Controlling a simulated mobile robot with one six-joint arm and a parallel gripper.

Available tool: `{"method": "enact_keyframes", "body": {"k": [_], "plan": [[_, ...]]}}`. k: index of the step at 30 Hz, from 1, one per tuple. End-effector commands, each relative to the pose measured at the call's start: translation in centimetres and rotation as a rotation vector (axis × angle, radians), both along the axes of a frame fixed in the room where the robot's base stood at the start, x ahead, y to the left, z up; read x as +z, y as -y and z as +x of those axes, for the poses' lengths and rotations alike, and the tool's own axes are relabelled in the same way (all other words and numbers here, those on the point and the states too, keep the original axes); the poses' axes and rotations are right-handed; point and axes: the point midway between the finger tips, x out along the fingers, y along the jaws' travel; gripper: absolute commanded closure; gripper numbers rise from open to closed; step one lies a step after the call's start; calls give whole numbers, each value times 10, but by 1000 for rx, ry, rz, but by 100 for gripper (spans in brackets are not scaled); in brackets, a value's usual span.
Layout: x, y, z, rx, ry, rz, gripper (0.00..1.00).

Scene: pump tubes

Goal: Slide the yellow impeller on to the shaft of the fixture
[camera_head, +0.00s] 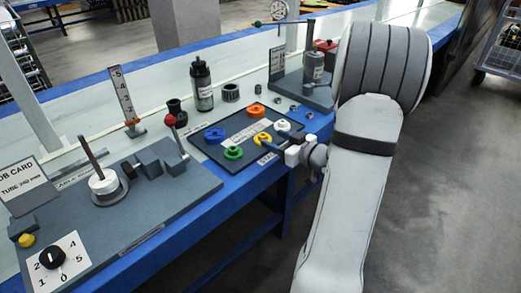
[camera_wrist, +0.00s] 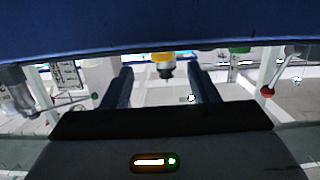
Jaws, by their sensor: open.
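The yellow impeller (camera_head: 262,138) lies on the dark tray, near its right side. In the wrist view a yellow part with a dark lower end, apparently this impeller (camera_wrist: 162,57), shows between and beyond my fingertips. My gripper (camera_head: 291,154) is at the tray's right front corner, to the right of the impeller and apart from it. In the wrist view my gripper (camera_wrist: 161,72) has its two fingers spread with nothing held. The fixture's upright shaft (camera_head: 91,152) stands at the left of the bench, with a white round part (camera_head: 104,183) around its lower end.
The dark tray (camera_head: 213,153) also holds blue (camera_head: 214,134), green (camera_head: 233,153), orange (camera_head: 257,110) and white (camera_head: 283,125) parts. A red-knobbed lever (camera_head: 170,121) stands between tray and shaft. A black bottle (camera_head: 202,85) stands behind the tray.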

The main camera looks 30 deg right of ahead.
Motion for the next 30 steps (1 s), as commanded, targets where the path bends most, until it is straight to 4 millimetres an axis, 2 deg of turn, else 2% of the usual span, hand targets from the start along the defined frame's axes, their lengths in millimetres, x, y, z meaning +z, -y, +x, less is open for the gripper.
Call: {"method": "enact_keyframes", "body": {"k": [8,18,26,30], "plan": [[-8,-11,25,13,8,8,46],[-16,-28,67,12,8,8,46],[-14,-28,70,9,7,9,46],[-14,-28,70,10,7,8,56]]}}
